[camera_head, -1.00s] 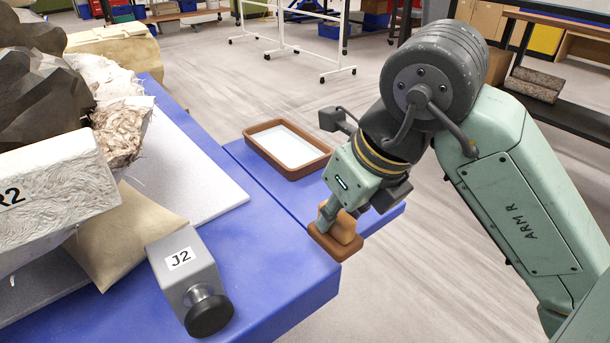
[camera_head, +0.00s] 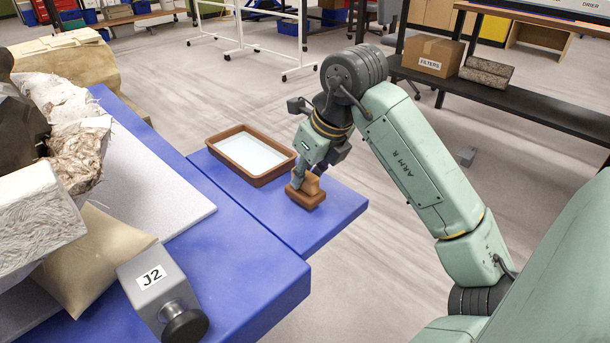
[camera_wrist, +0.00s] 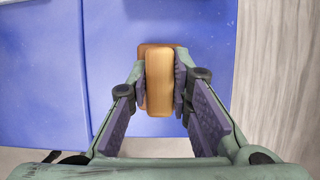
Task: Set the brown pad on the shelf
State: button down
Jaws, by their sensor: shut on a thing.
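The brown pad (camera_head: 306,194) has a flat base with a lighter raised grip block; it also shows in the wrist view (camera_wrist: 160,80). My gripper (camera_head: 298,180) is shut on the grip block, one finger on each side. The pad is upright over the right part of a low blue shelf (camera_head: 322,225), which joins the side of the blue table. I cannot tell whether its base touches the shelf or hangs just above it.
A brown-rimmed tray (camera_head: 250,154) with a white inside stands on the shelf, left of the pad. The blue table (camera_head: 235,262) carries a grey J2 block (camera_head: 160,290) and plaster-wrapped fossils. A dark rack (camera_head: 540,105) holds a FILTERS box (camera_head: 432,56). The shelf's front is bare.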

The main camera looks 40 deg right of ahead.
jog(key=shift+f, duration=0.5)
jog(key=shift+f, duration=0.2)
jog(key=c, duration=1.5)
grip_release()
jog(key=shift+o, duration=0.2)
jog(key=shift+r, duration=0.1)
jog(key=shift+r, duration=0.25)
jog(key=v, duration=1.1)
jog(key=shift+s+r, duration=0.2)
jog(key=shift+r, duration=0.15)
